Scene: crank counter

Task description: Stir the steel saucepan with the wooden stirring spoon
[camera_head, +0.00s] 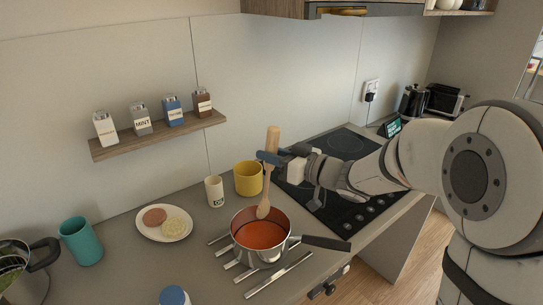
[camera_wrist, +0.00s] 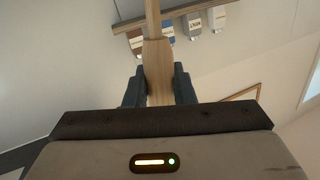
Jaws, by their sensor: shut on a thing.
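The steel saucepan (camera_head: 279,254) stands on a rack of metal bars on the counter, with red-orange liquid inside and its dark handle pointing right. The wooden stirring spoon (camera_head: 266,188) is nearly upright, slightly tilted, with its lower end in the pan at the liquid near the far side. My gripper (camera_head: 270,158) is shut on the spoon's handle above the pan. The wrist view shows the wooden handle (camera_wrist: 158,70) between my two dark fingers (camera_wrist: 160,88). How deep the spoon's tip reaches cannot be told.
A yellow mug (camera_head: 248,178) and a white cup (camera_head: 214,191) stand just behind the pan. A plate (camera_head: 148,232) with two round items and a teal cup (camera_head: 81,241) are to the left. A black cooktop (camera_head: 320,205) lies right. A blue-topped object (camera_head: 174,296) is at the front.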

